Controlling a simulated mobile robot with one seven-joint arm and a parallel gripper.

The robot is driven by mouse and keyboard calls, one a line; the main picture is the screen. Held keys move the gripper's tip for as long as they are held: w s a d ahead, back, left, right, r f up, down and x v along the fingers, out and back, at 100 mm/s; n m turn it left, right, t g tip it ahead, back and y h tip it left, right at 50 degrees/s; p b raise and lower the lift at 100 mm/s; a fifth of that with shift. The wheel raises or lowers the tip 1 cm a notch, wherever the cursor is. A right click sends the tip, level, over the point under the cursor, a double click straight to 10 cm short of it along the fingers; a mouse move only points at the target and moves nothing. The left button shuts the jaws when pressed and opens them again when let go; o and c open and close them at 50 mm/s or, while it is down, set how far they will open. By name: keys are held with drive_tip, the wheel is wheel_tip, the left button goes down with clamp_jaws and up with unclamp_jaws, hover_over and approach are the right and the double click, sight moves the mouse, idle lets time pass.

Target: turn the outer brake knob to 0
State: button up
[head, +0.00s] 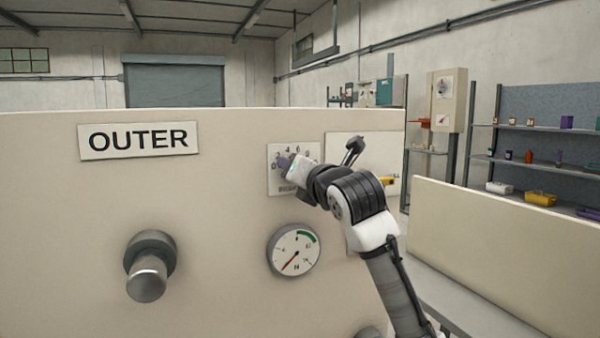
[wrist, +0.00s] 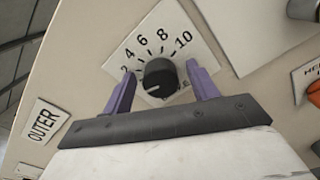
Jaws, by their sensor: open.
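The outer brake knob (wrist: 160,78) is a round black knob with a pale pointer mark, which faces the lower left in the wrist view. It sits on a white dial plate (wrist: 168,37) where 2, 4, 6, 8 and 10 show; the 0 is hidden in the wrist view. The plate (head: 276,152) shows in the head view, where my gripper (head: 289,164) covers the knob. My gripper (wrist: 160,70) is open, with one purple finger on each side of the knob. Gaps show between the fingers and the knob.
An OUTER sign (head: 138,139) is on the cream panel, with a round gauge (head: 294,250) below the dial and a metal shaft (head: 149,275) sticking out at lower left. A low cream wall (head: 490,255) stands at right. In the wrist view, a red-orange part (wrist: 308,80) shows at the right edge.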

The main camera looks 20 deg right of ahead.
drive_tip(key=s+b, duration=0.3)
drive_tip(key=s, duration=1)
drive_tip(key=shift+s+d, duration=0.25)
drive_tip(key=shift+s, duration=0.15)
drive_tip(key=shift+w+a, duration=0.1)
